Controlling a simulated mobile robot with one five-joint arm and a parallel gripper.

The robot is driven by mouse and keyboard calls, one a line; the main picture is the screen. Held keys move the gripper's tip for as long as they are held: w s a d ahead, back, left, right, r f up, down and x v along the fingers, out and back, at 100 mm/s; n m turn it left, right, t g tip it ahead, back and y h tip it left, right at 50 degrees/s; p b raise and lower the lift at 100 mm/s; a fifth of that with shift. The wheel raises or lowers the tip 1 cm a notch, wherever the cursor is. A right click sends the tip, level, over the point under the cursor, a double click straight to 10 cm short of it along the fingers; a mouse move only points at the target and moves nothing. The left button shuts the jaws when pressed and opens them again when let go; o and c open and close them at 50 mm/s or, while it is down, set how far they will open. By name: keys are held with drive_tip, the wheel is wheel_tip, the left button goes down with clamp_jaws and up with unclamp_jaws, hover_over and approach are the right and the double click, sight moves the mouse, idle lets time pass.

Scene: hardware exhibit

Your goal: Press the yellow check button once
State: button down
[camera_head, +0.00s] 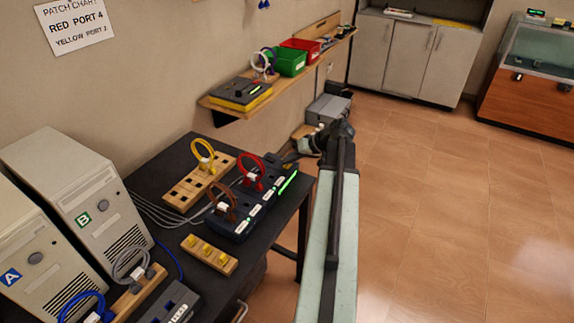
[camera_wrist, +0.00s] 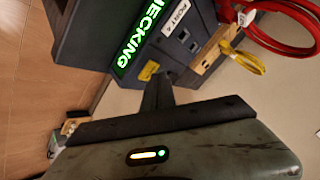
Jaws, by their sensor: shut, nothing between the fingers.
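The yellow check button (camera_wrist: 148,70) is on the face of a dark port box, beside a lit green display (camera_wrist: 128,45) reading "CHECKING". My gripper (camera_wrist: 158,84) is shut and empty, its fingertips right at the button's edge in the wrist view; I cannot tell if they touch it. In the head view the dark box (camera_head: 238,226) stands on the black table, its green display (camera_head: 288,183) lit at the right end. There my gripper (camera_head: 291,158) is near the box's far right end, small and partly hidden. The button cannot be made out there.
Red (camera_head: 250,170) and brown cables loop above the box. A wooden rack (camera_head: 181,196) with a yellow cable stands behind it. A wooden strip with yellow pegs (camera_head: 209,255) lies in front. Grey computer cases (camera_head: 78,195) stand at left. Open floor lies at right.

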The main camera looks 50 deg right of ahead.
sight(290, 166)
drive_tip(key=shift+r+p, duration=0.35)
drive_tip(key=shift+r, duration=0.2)
wheel_tip(290, 166, up, 5)
drive_tip(key=p, duration=0.5)
drive_tip(key=shift+r, duration=0.1)
drive_tip(key=shift+f, duration=0.2)
idle(0.3)
